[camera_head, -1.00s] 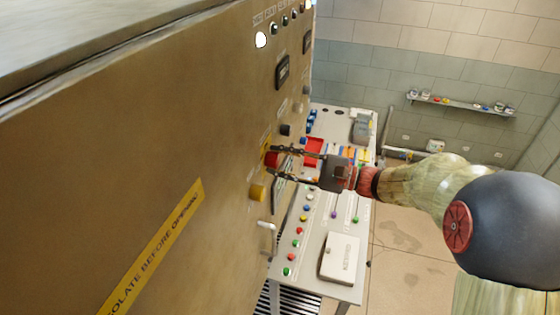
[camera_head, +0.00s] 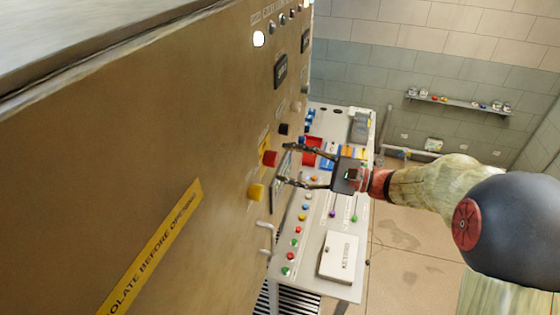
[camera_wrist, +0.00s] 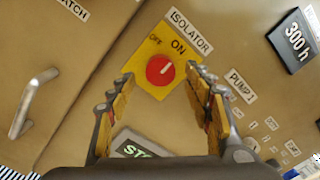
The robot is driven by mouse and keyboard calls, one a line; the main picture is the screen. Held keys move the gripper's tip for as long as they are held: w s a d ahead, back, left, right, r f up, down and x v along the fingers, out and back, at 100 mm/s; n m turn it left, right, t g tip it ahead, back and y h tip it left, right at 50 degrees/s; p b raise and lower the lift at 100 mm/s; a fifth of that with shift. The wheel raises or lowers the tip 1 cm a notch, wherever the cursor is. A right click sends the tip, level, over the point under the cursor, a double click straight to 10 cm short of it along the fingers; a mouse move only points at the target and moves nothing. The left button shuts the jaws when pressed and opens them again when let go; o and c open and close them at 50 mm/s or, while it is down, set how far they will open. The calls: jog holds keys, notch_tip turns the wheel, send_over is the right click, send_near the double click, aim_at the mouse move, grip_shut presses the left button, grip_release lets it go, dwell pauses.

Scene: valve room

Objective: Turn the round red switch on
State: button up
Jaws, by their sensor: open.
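The round red switch (camera_head: 270,158) sticks out of the brown cabinet front. In the wrist view the red switch (camera_wrist: 160,70) sits on a yellow plate (camera_wrist: 146,52) marked OFF and ON, under the label ISOLATOR (camera_wrist: 191,31). The white mark on its face points to the upper right, toward the ON side. My gripper (camera_head: 283,165) is open and empty. Its fingers point at the cabinet, a little short of the switch. In the wrist view one finger is on each side of the switch, with visible gaps.
A yellow knob (camera_head: 256,191) and a metal handle (camera_head: 266,238) are below the switch on the cabinet; a black knob (camera_head: 285,129) is above. A console (camera_head: 318,262) with several coloured buttons stands behind. A wall shelf (camera_head: 460,103) is far back.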

jog(key=v, duration=0.8)
jog(key=shift+d, duration=0.4)
jog(key=shift+f, duration=0.15)
jog(key=s+d+f+n+h+b, duration=0.2)
jog(key=s+f+n+h+b, duration=0.4)
jog(key=s+f+b, duration=0.5)
jog(key=s+d+f+n+h+b, duration=0.3)
jog(key=s+f+n+h+b, duration=0.4)
jog(key=s+f+h+b, duration=0.4)
jog(key=shift+s+f+g, duration=0.3)
jog(key=shift+s+f, duration=0.65)
jog(key=shift+f, duration=0.55)
